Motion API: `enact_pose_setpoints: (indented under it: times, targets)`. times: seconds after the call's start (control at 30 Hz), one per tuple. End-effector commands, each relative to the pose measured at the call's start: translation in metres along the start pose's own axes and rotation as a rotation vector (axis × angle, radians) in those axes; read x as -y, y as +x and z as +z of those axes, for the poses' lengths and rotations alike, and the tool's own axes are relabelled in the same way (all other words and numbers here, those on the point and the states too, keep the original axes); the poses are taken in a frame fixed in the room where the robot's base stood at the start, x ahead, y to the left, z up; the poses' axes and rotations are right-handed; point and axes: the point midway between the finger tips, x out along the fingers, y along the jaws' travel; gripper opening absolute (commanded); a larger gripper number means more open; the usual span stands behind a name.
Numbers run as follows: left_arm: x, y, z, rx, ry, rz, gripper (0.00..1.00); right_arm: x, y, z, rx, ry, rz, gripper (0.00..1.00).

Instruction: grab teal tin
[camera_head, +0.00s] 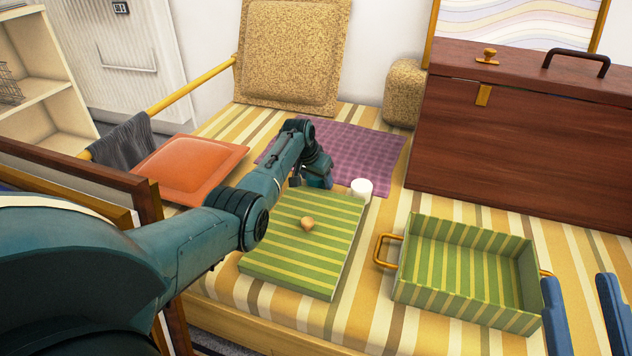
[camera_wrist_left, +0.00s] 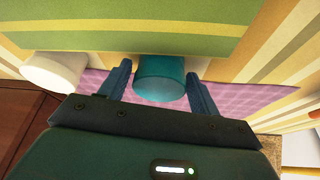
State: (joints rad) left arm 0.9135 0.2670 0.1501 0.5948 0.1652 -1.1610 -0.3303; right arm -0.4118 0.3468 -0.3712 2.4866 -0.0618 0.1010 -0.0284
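The teal tin (camera_wrist_left: 160,80) shows in the left wrist view, between the two fingers of my left gripper (camera_wrist_left: 160,82). The fingers are spread, one on each side of it, with narrow gaps, so the gripper looks open around it. In the head view my left gripper (camera_head: 318,178) is low over the bed, behind the green striped lid, and I cannot make out the tin apart from it. My right gripper (camera_head: 586,300) is open and empty at the lower right, by the green striped box.
The green striped lid (camera_head: 280,255) with a round knob lies just in front. A white cylinder (camera_head: 362,188) stands close by on the purple cloth (camera_head: 360,150). An open green striped box (camera_head: 440,297) and a large brown chest (camera_head: 510,135) are to the right. An orange cushion (camera_head: 190,165) lies left.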

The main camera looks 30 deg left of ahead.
Motion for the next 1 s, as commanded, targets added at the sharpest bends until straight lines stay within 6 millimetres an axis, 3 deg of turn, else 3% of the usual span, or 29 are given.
enact_pose_setpoints:
  times: [0.47, 0.77, 1.0]
  targets:
    - [0.0, 0.0, 0.0, 0.0, 0.0, 0.0, 0.23, 0.0, 0.0, 0.001, 0.002, 0.001, 0.0, 0.36]
    - [0.001, -0.006, -0.003, -0.002, 0.0, -0.001, 0.23, -0.001, 0.002, -0.002, 0.007, 0.004, 0.0, 0.36]
    - [0.001, -0.048, -0.021, -0.004, 0.001, -0.001, 0.22, 0.014, -0.019, 0.02, 0.233, 0.148, 0.028, 0.36]
